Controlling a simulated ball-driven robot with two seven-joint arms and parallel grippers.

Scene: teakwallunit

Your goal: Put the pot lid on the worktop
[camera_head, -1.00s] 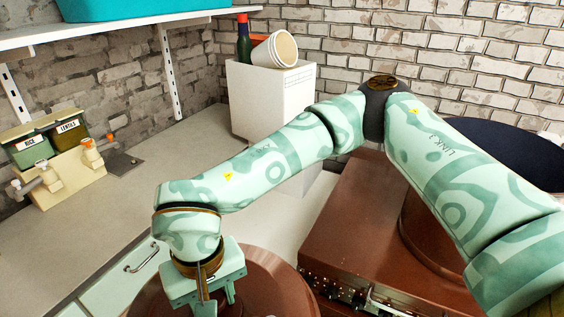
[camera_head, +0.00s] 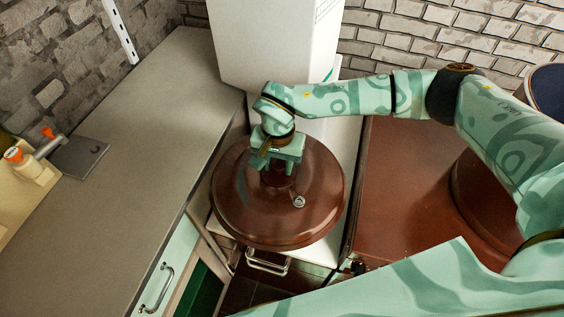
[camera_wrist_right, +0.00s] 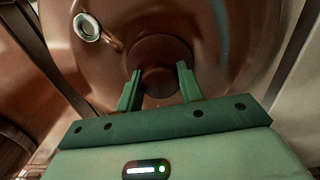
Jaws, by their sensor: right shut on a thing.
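The pot lid (camera_head: 240,215) is a large, round, glossy brown disc with a central knob (camera_wrist_right: 160,80) and a small metal ring-like fitting. My right gripper (camera_head: 277,172) comes down on it from above and is shut on the knob. In the right wrist view the two green fingers stand on either side of the knob. The lid is in front of the white cabinet, right of the grey worktop (camera_head: 135,130), apparently over the gap between worktop and brown cooker. Its exact height is hard to tell. My left gripper is not in view.
A tall white cabinet (camera_head: 270,45) stands behind the lid. The brown cooker top (camera_head: 405,185) lies to the right. A beige dispenser with orange caps (camera_head: 25,165) and a dark plate (camera_head: 80,157) are on the worktop's left. The worktop's middle is clear.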

